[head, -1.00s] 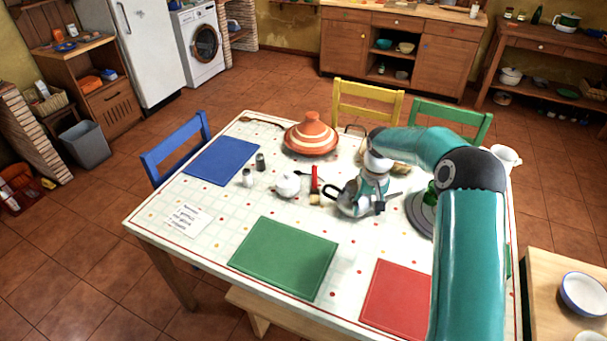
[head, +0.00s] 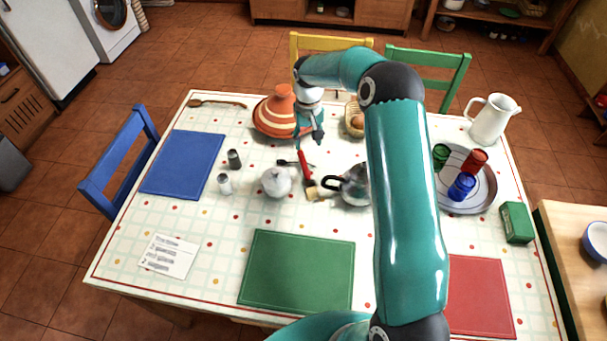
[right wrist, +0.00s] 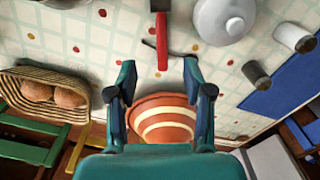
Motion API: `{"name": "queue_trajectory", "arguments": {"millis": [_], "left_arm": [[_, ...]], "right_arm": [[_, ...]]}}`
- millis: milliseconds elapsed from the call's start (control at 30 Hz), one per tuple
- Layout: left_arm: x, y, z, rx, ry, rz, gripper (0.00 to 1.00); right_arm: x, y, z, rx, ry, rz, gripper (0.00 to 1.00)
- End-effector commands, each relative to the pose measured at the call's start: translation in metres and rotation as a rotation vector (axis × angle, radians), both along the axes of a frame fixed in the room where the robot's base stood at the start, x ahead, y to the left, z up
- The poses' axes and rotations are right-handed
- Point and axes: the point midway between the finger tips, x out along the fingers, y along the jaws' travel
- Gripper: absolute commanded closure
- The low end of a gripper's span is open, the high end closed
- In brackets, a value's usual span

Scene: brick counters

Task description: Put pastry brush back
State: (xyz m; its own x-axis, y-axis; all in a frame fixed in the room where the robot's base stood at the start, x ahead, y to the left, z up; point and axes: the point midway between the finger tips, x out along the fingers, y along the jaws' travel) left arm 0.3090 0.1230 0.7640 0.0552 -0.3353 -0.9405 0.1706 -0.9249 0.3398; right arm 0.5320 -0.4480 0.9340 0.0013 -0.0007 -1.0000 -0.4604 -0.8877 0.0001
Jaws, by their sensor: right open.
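The pastry brush lies on the table, its red handle (head: 304,165) pointing away from me and its pale bristles (head: 313,193) toward me. In the right wrist view the red handle (right wrist: 161,40) shows at the top, just beyond the fingertips, and its bristle end is out of the picture. My right gripper (head: 310,139) is open and empty, above the table at the handle end of the brush, beside the tagine. In the right wrist view its fingers (right wrist: 158,75) are apart, with the handle in line with the gap. My left gripper is not in view.
The orange striped tagine (head: 270,122) stands behind the brush. A white sugar bowl (head: 276,183) is left of it, a metal kettle (head: 352,190) right. A dark utensil (head: 284,162) lies beside the handle. The green mat (head: 297,272) is bare.

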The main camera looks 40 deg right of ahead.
Motion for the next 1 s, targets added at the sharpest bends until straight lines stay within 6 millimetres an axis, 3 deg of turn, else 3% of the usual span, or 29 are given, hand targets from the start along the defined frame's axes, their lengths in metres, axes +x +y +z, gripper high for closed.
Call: {"name": "queue_trajectory", "arguments": {"millis": [33, 300, 667, 1000], "left_arm": [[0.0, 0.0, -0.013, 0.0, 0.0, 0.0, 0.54], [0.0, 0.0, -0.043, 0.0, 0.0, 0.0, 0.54], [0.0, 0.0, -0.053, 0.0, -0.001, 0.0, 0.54], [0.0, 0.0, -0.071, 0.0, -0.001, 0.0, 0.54]], "right_arm": [[0.0, 0.001, -0.02, 0.002, 0.004, 0.001, 0.49], [-0.001, 0.0, -0.075, 0.002, 0.004, -0.001, 0.49], [-0.003, -0.001, -0.098, 0.001, 0.002, -0.005, 0.49], [-0.007, 0.002, -0.142, 0.001, 0.002, -0.006, 0.49]]}}
